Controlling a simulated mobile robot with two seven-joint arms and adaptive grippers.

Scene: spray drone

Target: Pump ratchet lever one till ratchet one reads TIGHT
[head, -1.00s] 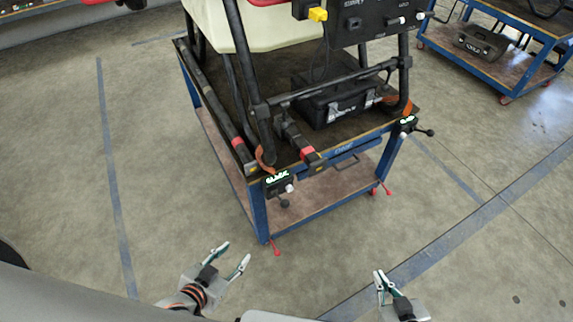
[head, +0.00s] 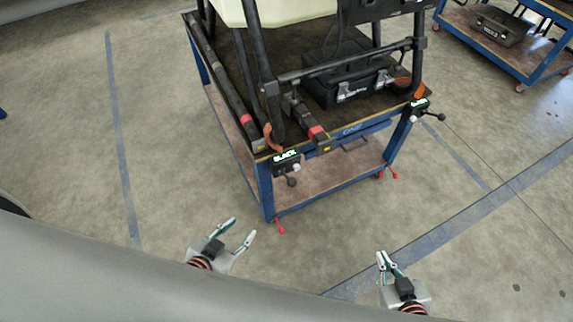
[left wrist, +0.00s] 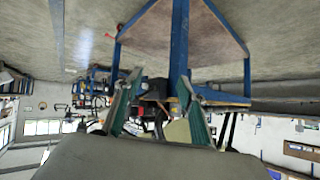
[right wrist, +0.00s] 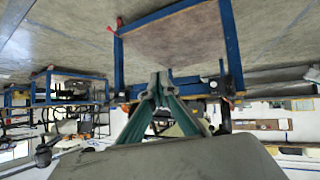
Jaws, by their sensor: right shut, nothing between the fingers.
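A ratchet box (head: 286,159) with a lit display hangs at the near left corner of the blue cart, and the display appears to read SLACK. Its lever (head: 292,181) ends in a dark knob below the box. A second ratchet box (head: 419,104) with a lever (head: 438,116) is at the cart's right corner; its display is too small to read. My left gripper (head: 242,230) is open and empty, in front of the cart and well short of it. My right gripper (head: 384,262) is shut and empty, in front and to the right; its closed fingers (right wrist: 160,80) also show in the right wrist view.
The blue cart (head: 318,194) carries a black frame and a black case (head: 345,80). Red caster pedals (head: 279,226) stick out at its feet. Another blue cart (head: 480,48) stands at the back right. The floor between my grippers and the cart is clear.

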